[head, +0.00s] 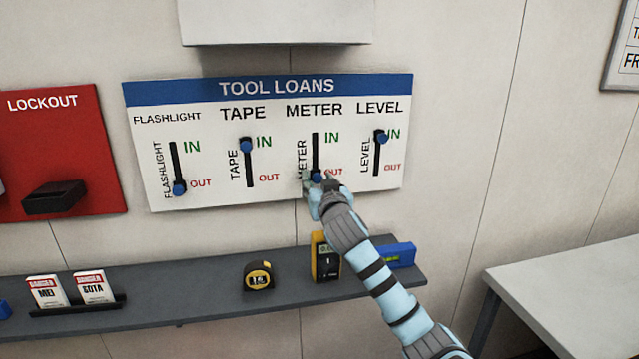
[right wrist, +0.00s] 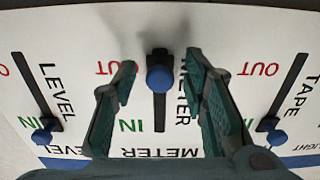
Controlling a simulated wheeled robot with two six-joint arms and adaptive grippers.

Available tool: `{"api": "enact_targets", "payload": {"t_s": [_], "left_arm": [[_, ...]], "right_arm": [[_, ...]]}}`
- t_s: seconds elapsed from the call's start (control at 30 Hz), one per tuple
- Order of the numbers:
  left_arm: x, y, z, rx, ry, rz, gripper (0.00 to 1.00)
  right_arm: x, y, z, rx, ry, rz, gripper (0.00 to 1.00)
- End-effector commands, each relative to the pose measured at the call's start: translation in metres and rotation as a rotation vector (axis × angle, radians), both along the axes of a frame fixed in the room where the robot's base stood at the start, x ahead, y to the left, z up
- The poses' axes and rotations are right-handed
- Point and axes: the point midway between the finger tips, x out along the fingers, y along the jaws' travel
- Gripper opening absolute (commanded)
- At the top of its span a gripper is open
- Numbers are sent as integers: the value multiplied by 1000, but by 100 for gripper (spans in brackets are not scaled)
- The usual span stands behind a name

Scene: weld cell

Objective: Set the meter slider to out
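The TOOL LOANS board (head: 270,199) hangs on the wall with several vertical sliders. The blue METER knob (head: 316,177) is at the bottom of its slot, beside the red OUT. In the right wrist view, which is upside down, the METER knob (right wrist: 160,78) is at the OUT end of its dark slot. My right gripper (head: 317,186) is at the board, by the METER knob. Its green fingers (right wrist: 160,68) are open, one on each side of the knob, with a visible gap on both sides. My left gripper is in neither view.
The FLASHLIGHT knob (head: 179,188) is at OUT; the TAPE knob (head: 246,146) and LEVEL knob (head: 381,137) are at IN. A grey shelf (head: 200,305) below holds a tape measure (head: 259,275), a yellow meter (head: 325,262) and a blue level (head: 400,254).

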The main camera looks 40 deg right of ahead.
Motion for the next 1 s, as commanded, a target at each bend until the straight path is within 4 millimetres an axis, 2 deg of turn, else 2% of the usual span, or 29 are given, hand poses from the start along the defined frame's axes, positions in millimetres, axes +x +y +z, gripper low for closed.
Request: {"api": "enact_targets", "payload": {"t_s": [0.17,0.4,0.5,0.6,1.0], "left_arm": [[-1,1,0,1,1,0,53],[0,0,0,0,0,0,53],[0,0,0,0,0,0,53],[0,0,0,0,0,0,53],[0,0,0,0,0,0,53]], "right_arm": [[-13,6,1,-4,-1,0,40],[-70,38,0,-6,2,2,40],[-90,49,0,-4,2,1,40],[-102,56,0,-2,2,1,40],[-105,58,0,1,0,0,40]]}}
